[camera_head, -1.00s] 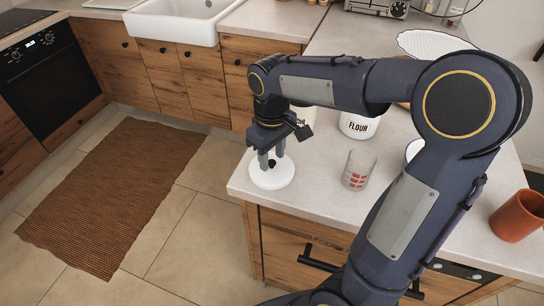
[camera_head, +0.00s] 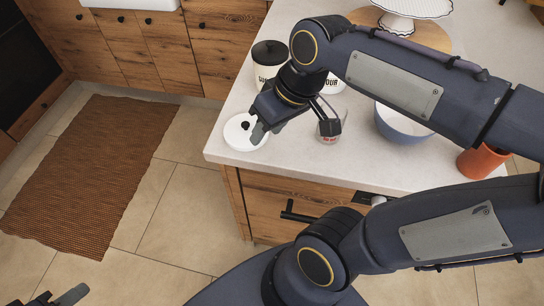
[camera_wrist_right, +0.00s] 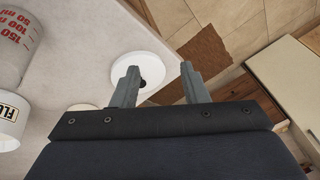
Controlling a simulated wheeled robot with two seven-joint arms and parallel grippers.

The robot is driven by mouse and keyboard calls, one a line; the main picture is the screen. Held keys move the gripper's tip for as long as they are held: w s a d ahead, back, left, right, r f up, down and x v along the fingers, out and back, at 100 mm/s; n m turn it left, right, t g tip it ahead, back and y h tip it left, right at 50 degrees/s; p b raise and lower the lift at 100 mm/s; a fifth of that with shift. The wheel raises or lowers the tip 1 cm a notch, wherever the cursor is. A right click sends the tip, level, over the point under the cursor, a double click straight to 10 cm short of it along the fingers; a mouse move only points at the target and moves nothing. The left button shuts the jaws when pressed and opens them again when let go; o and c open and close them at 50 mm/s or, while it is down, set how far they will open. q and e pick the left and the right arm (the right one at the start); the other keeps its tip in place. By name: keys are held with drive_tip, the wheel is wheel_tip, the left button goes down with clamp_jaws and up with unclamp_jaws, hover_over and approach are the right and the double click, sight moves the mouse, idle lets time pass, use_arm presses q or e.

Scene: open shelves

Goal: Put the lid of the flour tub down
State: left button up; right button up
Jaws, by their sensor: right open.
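The flour tub's lid (camera_head: 234,137), a white disc with a black knob, lies flat on the counter near its left front corner. It also shows in the right wrist view (camera_wrist_right: 155,60). My right gripper (camera_head: 259,133) is open and empty beside the lid, overlapping its right edge in the head view. In the right wrist view one finger covers part of the lid and knob; the other is off its edge. The white flour tub (camera_head: 331,88) stands farther back, mostly hidden by my right arm. My left gripper (camera_head: 60,298) is only partly visible at the bottom left.
A clear measuring cup with red marks (camera_head: 328,138) stands right of the lid. A blue bowl (camera_head: 402,126) and an orange cup (camera_head: 480,162) are farther right. The counter's edge (camera_head: 215,158) is close to the lid.

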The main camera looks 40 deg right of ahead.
drive_tip(key=s+a+f+m+t+y, duration=0.1)
drive_tip(key=s+a+f+m+t, duration=0.1)
drive_tip(key=s+f, duration=0.3)
drive_tip(key=shift+s+a+m, duration=0.3)
drive_tip(key=shift+s+a, duration=0.1)
drive_tip(key=shift+a, duration=0.15)
drive_tip(key=shift+d+t, duration=0.1)
drive_tip(key=shift+t, duration=0.2)
drive_tip(key=shift+c, duration=0.4)
